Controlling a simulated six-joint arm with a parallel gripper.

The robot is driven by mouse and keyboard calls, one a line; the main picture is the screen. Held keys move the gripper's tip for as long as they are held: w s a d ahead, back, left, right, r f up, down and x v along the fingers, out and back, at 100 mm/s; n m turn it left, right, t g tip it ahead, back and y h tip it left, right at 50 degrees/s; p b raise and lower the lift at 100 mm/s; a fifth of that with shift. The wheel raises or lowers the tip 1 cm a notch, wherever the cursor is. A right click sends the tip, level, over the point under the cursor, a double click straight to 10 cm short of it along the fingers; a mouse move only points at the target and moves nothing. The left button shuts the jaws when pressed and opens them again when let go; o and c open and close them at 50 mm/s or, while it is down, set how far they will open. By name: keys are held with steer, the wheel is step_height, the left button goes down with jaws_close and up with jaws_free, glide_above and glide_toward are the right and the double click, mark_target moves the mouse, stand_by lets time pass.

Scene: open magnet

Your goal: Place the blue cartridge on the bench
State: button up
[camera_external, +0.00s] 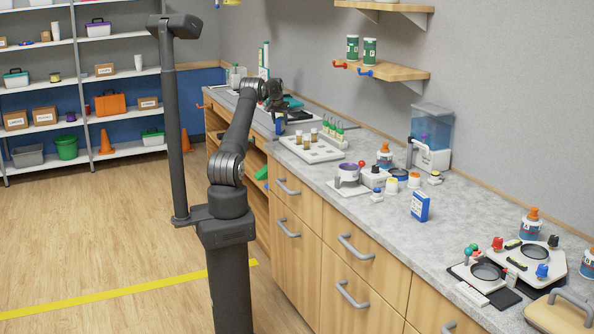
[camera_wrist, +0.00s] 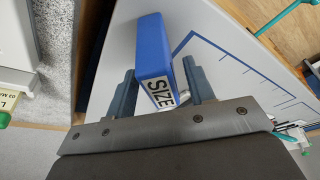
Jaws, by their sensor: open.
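The blue cartridge (camera_wrist: 153,45), a blue block with a white label reading "SIZE", sits between the fingers of my gripper (camera_wrist: 158,70) in the wrist view. The fingers are open, one on each side of it; I cannot tell whether either touches it. In the external view my gripper (camera_external: 276,108) is over the far part of the bench, near its front edge. A small blue piece (camera_external: 279,127) shows just below it, likely the same cartridge. The grey bench top (camera_external: 385,232) runs along the wall.
A pale board with blue ruler marks (camera_wrist: 230,65) lies behind the cartridge. A white tray with vials (camera_external: 312,149) stands nearer on the bench. A blue box (camera_external: 420,207), jars and a dispenser (camera_external: 430,135) stand further along. Bare bench shows around the blue box.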

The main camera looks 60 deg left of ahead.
mark_target(281, 124)
steer(key=v, duration=0.9)
steer(key=shift+r, duration=0.15)
steer(key=x, duration=1.2)
step_height(281, 124, up, 2)
steer(key=shift+r, duration=0.8)
